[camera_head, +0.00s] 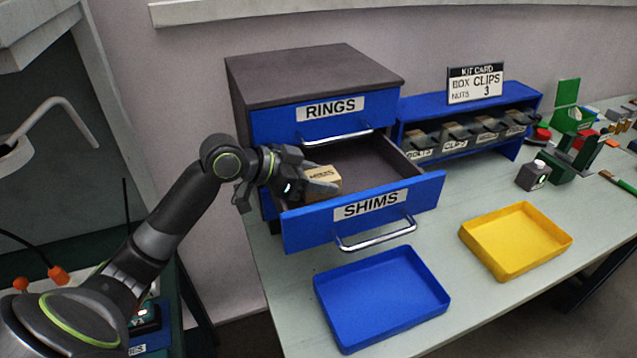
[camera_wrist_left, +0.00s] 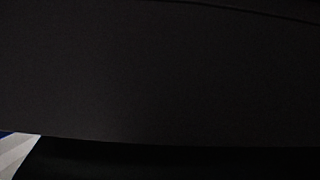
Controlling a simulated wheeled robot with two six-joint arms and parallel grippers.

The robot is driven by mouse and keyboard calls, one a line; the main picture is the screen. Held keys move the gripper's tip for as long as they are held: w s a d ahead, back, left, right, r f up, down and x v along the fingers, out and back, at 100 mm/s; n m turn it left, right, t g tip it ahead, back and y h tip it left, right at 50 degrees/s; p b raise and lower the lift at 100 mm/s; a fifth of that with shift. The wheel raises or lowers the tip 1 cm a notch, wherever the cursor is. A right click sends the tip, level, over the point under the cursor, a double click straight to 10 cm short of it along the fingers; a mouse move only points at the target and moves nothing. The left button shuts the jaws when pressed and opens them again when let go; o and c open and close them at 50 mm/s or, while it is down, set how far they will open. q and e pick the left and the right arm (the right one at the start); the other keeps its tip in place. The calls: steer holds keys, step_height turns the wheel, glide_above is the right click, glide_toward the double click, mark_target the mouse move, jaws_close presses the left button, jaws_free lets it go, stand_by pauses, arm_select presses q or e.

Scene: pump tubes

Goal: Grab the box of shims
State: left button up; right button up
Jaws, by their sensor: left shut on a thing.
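A small tan cardboard box (camera_head: 322,182) with dark print is in the open drawer labelled SHIMS (camera_head: 370,206), at its left side. My left gripper (camera_head: 322,181) reaches in from the left and is shut on this box. I cannot tell whether the box touches the drawer floor. The rest of the drawer looks empty. The left wrist view is almost all dark, with a bit of blue and white at the lower left corner. My right gripper is not in view.
The RINGS drawer (camera_head: 318,113) above is closed. A blue tray (camera_head: 380,298) and a yellow tray (camera_head: 515,240) lie empty on the table in front. A blue rack of bins (camera_head: 468,128) with a kit card (camera_head: 475,84) stands behind to the right.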

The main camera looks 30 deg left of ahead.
arm_select(q)
steer(key=shift+c, duration=1.3)
steer(key=shift+r, duration=0.1)
